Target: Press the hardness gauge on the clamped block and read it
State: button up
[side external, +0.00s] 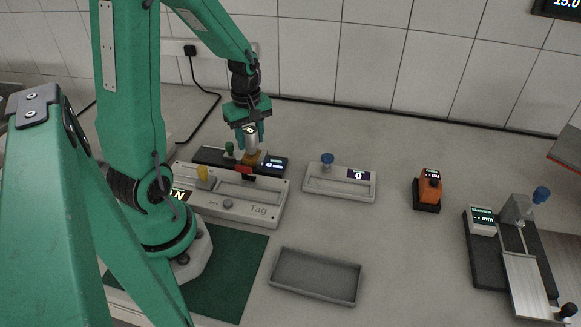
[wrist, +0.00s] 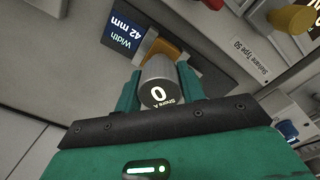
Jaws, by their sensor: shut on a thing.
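The hardness gauge (side external: 251,141) is a silver cylinder held upright in my gripper (side external: 250,136). In the wrist view, the gauge (wrist: 158,90) sits between the two green fingers of my gripper (wrist: 159,84), and its round face reads "0" Shore A. The amber block (side external: 250,159) is right below the gauge, in the dark clamp (side external: 212,156). The block also shows past the gauge in the wrist view (wrist: 178,50). The clamp's display (wrist: 122,36) reads Width 42 mm. I cannot tell whether the gauge's foot touches the block.
A pale fixture marked "Tag" (side external: 230,207) with yellow and red parts stands just in front of the clamp. A blue-knobbed fixture (side external: 315,185), an orange device (side external: 430,188) and a measuring stand (side external: 487,260) are to the right. An empty grey tray (side external: 285,287) lies in front.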

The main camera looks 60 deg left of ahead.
jog(key=shift+f, duration=0.5)
dwell(2.3)
dwell(0.4)
jog(key=o, duration=1)
jog(key=shift+r, duration=0.1)
jog(key=shift+r, duration=3.9)
